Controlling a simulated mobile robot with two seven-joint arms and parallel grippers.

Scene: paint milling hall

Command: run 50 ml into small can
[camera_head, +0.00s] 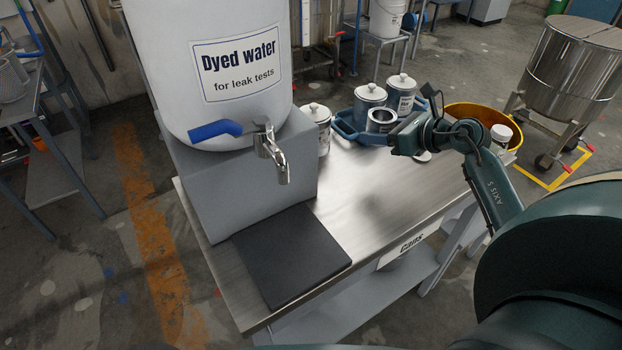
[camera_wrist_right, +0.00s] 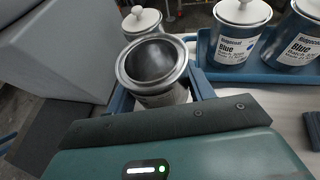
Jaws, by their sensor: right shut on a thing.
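The open, empty-looking metal can (camera_head: 381,120) is upright in my right gripper (camera_head: 392,132), at the back of the bench by the blue tray. In the right wrist view the can (camera_wrist_right: 154,62) sits between the two fingers, with its wide rim facing up. I cannot tell whether its base touches anything. The white "Dyed water" drum (camera_head: 165,75) stands on a grey block, left of the gripper. Its metal tap (camera_head: 272,152) has a blue lever (camera_head: 214,131) pointing left. No stream shows at the spout. My left gripper is not in view.
A dark pad (camera_head: 291,255) lies on the steel bench (camera_head: 372,205) near the tap. Lidded cans stand in the blue tray (camera_head: 345,128), and another lidded can (camera_head: 319,121) stands beside the block. A yellow-rimmed tub (camera_head: 463,110) is behind my right arm. The bench between pad and gripper is clear.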

